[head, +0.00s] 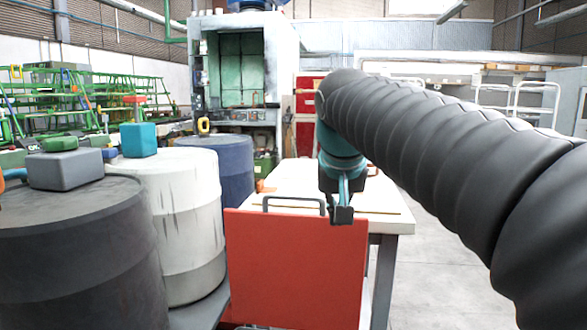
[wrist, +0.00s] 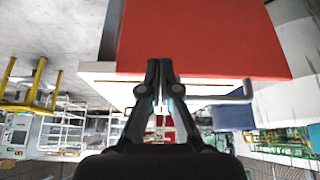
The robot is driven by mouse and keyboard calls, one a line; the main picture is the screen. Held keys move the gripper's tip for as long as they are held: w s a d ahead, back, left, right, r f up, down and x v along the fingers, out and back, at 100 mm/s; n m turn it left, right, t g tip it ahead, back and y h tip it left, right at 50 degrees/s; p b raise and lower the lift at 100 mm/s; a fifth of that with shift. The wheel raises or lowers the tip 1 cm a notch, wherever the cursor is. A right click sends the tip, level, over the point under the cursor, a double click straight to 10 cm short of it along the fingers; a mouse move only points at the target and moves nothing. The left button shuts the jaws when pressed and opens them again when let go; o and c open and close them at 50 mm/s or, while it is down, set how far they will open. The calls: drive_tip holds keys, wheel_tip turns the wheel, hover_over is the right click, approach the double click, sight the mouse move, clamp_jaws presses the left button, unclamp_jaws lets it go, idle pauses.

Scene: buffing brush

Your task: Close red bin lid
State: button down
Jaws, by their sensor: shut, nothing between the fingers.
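A flat red panel (head: 295,268), which looks like the red bin lid, stands upright in the lower middle of the head view. A grey bar handle (head: 293,200) shows at its top edge. My gripper (head: 341,216) is shut and empty at the panel's top edge, right of the handle. In the wrist view the red panel (wrist: 205,40) fills the top middle, and my shut fingertips (wrist: 160,63) overlap its edge. The handle (wrist: 236,96) is to their right there. I cannot tell whether the fingers touch the panel. The bin's inside is hidden.
A white-topped table (head: 385,218) stands behind the panel. Dark (head: 75,260), white (head: 185,235) and blue (head: 228,170) drums stand at left. A grey block (head: 65,170) and a teal block (head: 138,140) sit on drums. The floor (head: 440,285) at right is clear.

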drive_tip(key=w+a+r+m+p, duration=0.1)
drive_tip(key=w+a+r+p, duration=0.3)
drive_tip(key=w+a+r, duration=0.45)
wheel_tip(320, 180, down, 7)
drive_tip(key=w+d+b, duration=0.1)
drive_tip(key=b, duration=0.2)
drive_tip(key=shift+w+d+r, duration=0.15)
drive_tip(key=shift+w+d, duration=0.15)
drive_tip(key=shift+d, duration=0.05)
